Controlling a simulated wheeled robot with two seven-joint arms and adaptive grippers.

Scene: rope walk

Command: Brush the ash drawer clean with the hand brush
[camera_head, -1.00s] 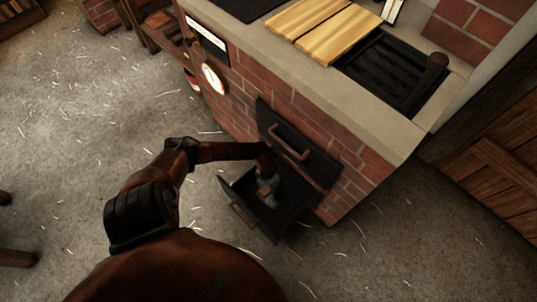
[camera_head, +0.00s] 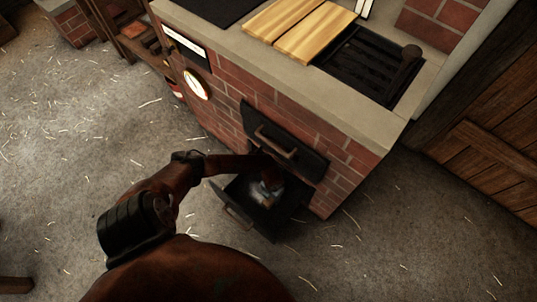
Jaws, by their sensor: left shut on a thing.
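The ash drawer (camera_head: 284,224) is a dark open box pulled out from the foot of the brick stove, with a handle (camera_head: 239,217) on its front. Pale ash shows on its floor. My left arm reaches over from the left, and my left gripper (camera_head: 269,183) is down inside the drawer, small and dark. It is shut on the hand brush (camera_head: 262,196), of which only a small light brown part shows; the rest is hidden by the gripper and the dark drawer. My right gripper is not in view.
The brick stove (camera_head: 225,110) stands behind the drawer, with a dark door and handle (camera_head: 276,142) just above it. Two wooden boards (camera_head: 300,28) and a dark grate (camera_head: 365,62) lie on its top. Straw-strewn floor is open at left and right.

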